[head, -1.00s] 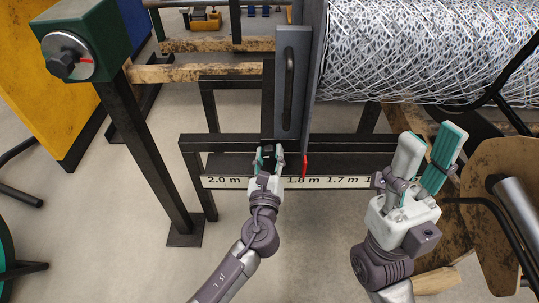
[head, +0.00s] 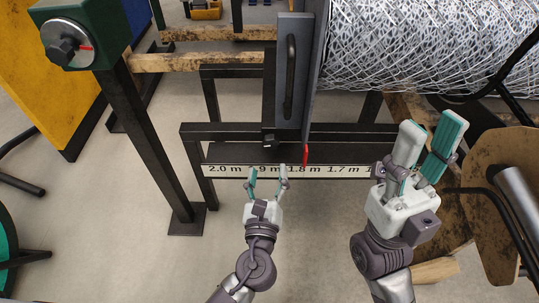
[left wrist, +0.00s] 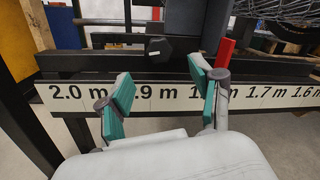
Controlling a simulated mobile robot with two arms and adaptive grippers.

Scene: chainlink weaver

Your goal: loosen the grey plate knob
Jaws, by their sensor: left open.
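The grey plate (head: 295,75) stands upright with a black bar handle, in front of the roll of wire mesh. A small dark knob (head: 268,139) with a white mark sits at the plate's lower end, on the black rail; it also shows in the left wrist view (left wrist: 172,50). My left gripper (head: 269,170) is open and empty in front of the ruler strip, with the knob beyond its fingertips and apart from them. In the left wrist view, the knob shows above the gap between the fingers (left wrist: 165,88). My right gripper (head: 431,127) is open and empty at the right.
A white ruler strip (head: 235,170) runs along the black rail, with a red pointer (head: 306,154) beside the plate. The wire mesh roll (head: 425,45) fills the upper right. A green box (head: 107,32) with a dial and black knob stands upper left.

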